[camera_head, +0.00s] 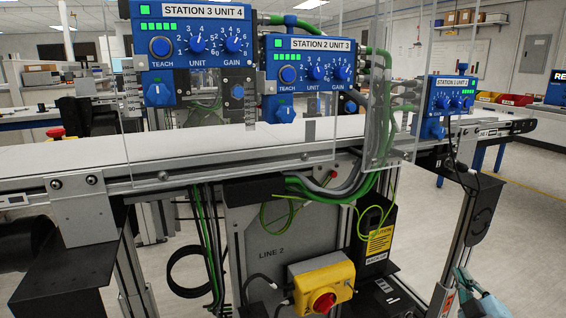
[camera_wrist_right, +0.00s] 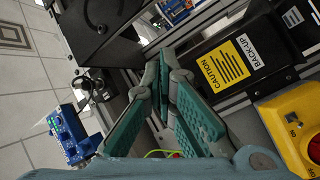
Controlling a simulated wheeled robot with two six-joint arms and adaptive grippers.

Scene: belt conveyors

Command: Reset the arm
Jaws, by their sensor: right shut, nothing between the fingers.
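My right gripper (camera_head: 470,287) shows at the lower right of the head view, low in front of the conveyor, partly cut off by the bottom edge. In the wrist view its teal fingers (camera_wrist_right: 160,68) come together at the tips, shut with nothing between them. My left gripper is in neither view. The gripper is apart from the yellow switch box with a red knob (camera_head: 321,282), which stands to its left in the head view and also shows at the right of the wrist view (camera_wrist_right: 300,125).
A belt conveyor (camera_head: 190,147) spans the head view, carrying blue control units (camera_head: 195,45), (camera_head: 309,65), (camera_head: 447,95). Clear panels stand along it. A black back-up box (camera_head: 374,228) and green cables hang below. Open floor (camera_head: 525,220) lies at the right.

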